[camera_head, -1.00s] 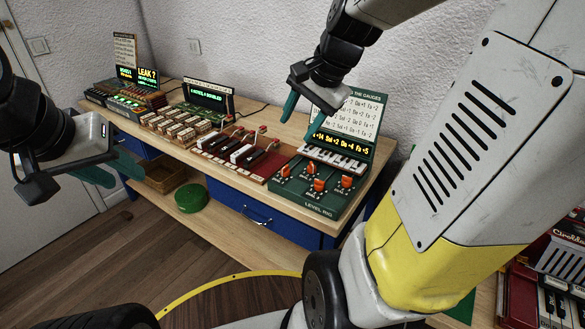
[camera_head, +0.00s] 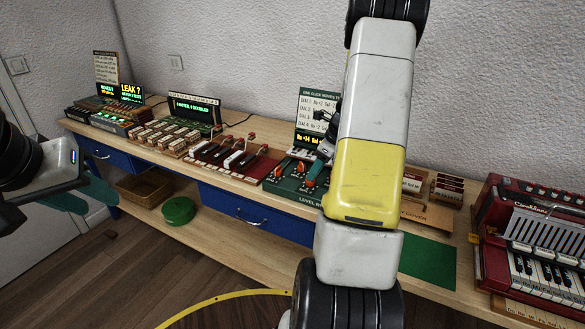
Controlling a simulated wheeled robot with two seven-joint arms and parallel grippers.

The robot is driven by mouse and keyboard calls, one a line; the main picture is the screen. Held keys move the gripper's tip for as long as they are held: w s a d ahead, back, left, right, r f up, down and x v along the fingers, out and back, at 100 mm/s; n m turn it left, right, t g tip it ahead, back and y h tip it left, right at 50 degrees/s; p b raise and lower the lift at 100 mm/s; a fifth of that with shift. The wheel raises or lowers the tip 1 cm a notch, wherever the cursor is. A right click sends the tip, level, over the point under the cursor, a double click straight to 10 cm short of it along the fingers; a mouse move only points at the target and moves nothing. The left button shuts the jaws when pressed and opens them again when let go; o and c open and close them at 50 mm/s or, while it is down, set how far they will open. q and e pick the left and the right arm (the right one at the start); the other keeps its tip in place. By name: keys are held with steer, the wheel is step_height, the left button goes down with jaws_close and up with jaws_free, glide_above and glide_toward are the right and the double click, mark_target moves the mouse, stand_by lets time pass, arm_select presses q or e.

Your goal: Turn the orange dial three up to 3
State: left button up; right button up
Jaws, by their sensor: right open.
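The green level rig (camera_head: 285,187) stands on the bench with several orange dials on its top. One orange dial (camera_head: 276,171) shows at the left of the panel, and another (camera_head: 310,181) shows just below my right gripper (camera_head: 314,172). Which one is dial three I cannot tell. My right gripper's teal fingers point down over the dials; the forearm hides part of them and the rig's right side. The rig's screen (camera_head: 304,141) is partly covered. My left gripper (camera_head: 82,192) is open and empty in front of the bench at the far left.
Left of the rig stand a red lever board (camera_head: 225,158), a block board (camera_head: 172,137) and a box with a "LEAK?" screen (camera_head: 131,93). A red accordion (camera_head: 535,230) is at the right. A green mat (camera_head: 428,262) lies bare on the bench.

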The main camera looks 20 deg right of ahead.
steer(key=shift+x, duration=1.75)
jaws_close()
